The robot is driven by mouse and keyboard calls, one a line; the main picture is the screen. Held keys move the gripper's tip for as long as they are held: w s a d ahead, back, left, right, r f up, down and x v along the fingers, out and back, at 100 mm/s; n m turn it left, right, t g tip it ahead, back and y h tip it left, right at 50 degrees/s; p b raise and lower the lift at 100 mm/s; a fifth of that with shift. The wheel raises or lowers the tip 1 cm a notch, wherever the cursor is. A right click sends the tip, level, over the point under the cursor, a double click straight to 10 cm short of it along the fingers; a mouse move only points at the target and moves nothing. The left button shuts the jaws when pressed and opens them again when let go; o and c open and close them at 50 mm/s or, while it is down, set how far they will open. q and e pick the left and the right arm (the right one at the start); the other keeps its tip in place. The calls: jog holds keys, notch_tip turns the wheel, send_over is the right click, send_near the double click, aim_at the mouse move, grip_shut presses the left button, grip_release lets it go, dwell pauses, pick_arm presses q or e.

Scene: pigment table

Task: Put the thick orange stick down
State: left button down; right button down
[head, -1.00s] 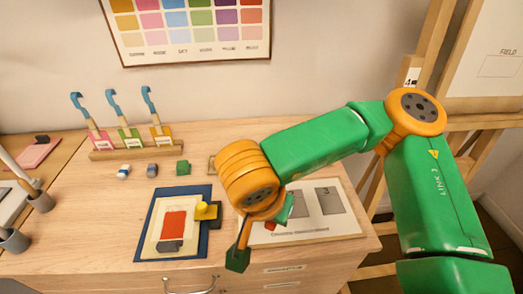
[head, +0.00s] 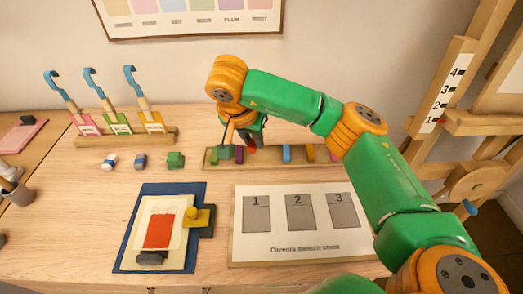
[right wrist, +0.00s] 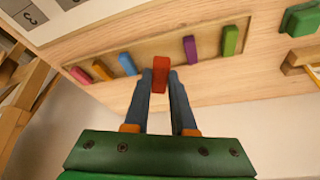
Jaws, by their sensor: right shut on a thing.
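My right gripper (head: 243,143) reaches over the stick tray (head: 270,157) at the back of the table. It is shut on a thick red-orange stick (head: 253,148), which also shows between the fingers in the right wrist view (right wrist: 160,75). The held stick lies over the gap between a blue stick (right wrist: 128,64) and a purple stick (right wrist: 190,48). I cannot tell if it touches the tray. A thinner orange stick (right wrist: 102,69), a pink stick (right wrist: 80,75) and a green stick (right wrist: 229,41) lie in the tray. My left gripper is out of view.
A white card (head: 300,235) with grey patches 1, 2 and 3 lies in front of the tray. A blue mat (head: 127,240) with a red-painted sheet is left of it. An easel (head: 450,80) stands on the right.

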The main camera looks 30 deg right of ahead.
jog(key=p, duration=0.1)
send_over(263, 156)
jog(key=s+a, duration=0.1)
notch_tip(263, 156, down, 5)
jog(key=shift+f, duration=0.1)
notch_tip(263, 156, down, 3)
jog(key=shift+s+r+p, duration=0.1)
jog(key=shift+r+p, duration=0.05)
jog(key=shift+p, duration=0.8)
jog(key=shift+f+b, duration=0.35)
jog(key=shift+f, duration=0.1)
jog(key=c, duration=0.7)
grip_release()
jog(key=shift+r, duration=0.1)
jog(key=shift+c, duration=0.2)
jog(key=shift+a+r+p, duration=0.1)
jog(key=shift+r+p, duration=0.2)
jog(key=b+v, duration=0.2)
jog(key=v, duration=0.8)
jog(key=shift+a+r, duration=0.15)
jog(key=shift+r, duration=0.15)
jog(key=shift+s+a+r, duration=0.15)
jog(key=shift+s+r, duration=0.05)
jog(key=shift+r, duration=0.3)
